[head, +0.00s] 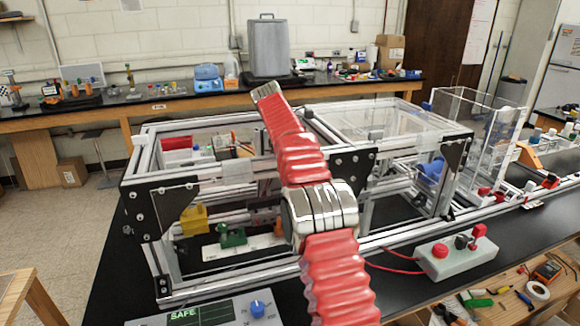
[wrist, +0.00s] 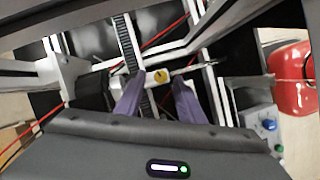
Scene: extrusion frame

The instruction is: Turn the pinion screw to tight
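In the wrist view a small round brass-yellow knob (wrist: 161,76), which looks like the pinion screw, sits on a pale bar beside a black toothed rack (wrist: 133,60). My gripper (wrist: 157,88) shows there as two purple-grey fingers, spread apart with a gap between them. The knob appears in line with this gap, just beyond the fingertips. I cannot tell how far it is from them, and no contact shows. Any mark for how tight the screw is cannot be made out. In the head view my gripper and the knob cannot be made out.
An aluminium extrusion frame (head: 228,178) with black corner plates surrounds the work area. Its rails cross close around my fingers in the wrist view. A grey box with red buttons (head: 455,258) stands at the right. A panel reading SAFE (head: 190,315) is at the front.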

